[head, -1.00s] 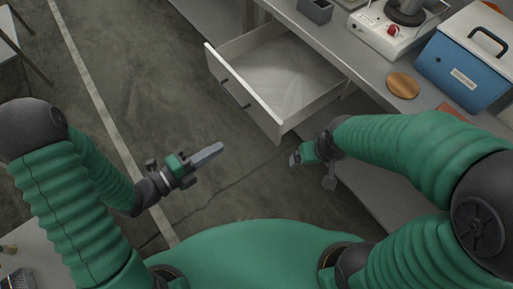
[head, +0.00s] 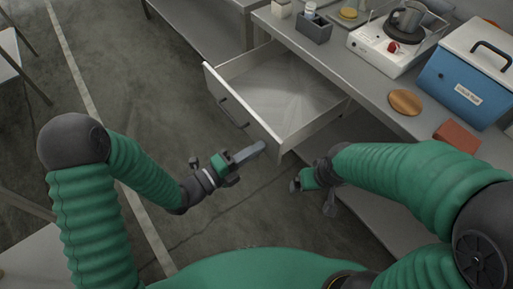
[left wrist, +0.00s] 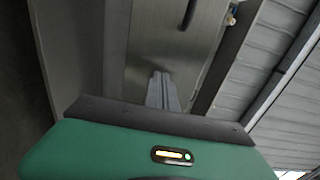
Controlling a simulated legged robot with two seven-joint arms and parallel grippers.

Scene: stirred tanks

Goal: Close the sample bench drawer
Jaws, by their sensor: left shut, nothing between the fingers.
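The sample bench drawer (head: 283,97) is pulled out from the bench, open and empty inside. Its white-edged front carries a dark bar handle (head: 233,111). My left gripper (head: 262,146) is shut and empty, just in front of the near end of the drawer front; I cannot tell whether it touches. In the left wrist view the shut fingers (left wrist: 162,88) point at a grey metal surface (left wrist: 150,50) with a dark bar on it. My right gripper (head: 296,184) is beside the near corner of the drawer, below the bench edge; its finger state is unclear.
The bench top (head: 365,85) holds a white hotplate (head: 385,48), a blue box (head: 465,75), a wooden disc (head: 405,102), a reddish-brown block (head: 457,136) and a grey holder (head: 314,28). The floor left of the drawer is clear.

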